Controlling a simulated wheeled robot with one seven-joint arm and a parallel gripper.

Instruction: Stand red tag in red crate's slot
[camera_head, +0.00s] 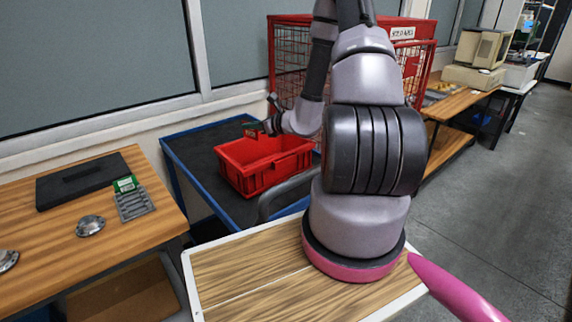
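The red crate (262,177) stands on the dark top of a blue-edged cart, left of the middle. It is an open box with upright walls. My gripper (252,129) is small and dark in this view, just above the crate's back left rim. A small reddish patch shows at its fingertips; I cannot tell whether this is the red tag or the crate seen between the fingers. No red tag shows clearly elsewhere. The slot inside the crate is too small to make out.
The blue-edged cart (200,160) has free room left of the crate. A wooden bench (60,240) at left bears a black case (83,181), a green item (125,184) in a grey rack (134,204) and metal discs. A red wire cage (290,60) stands behind the cart.

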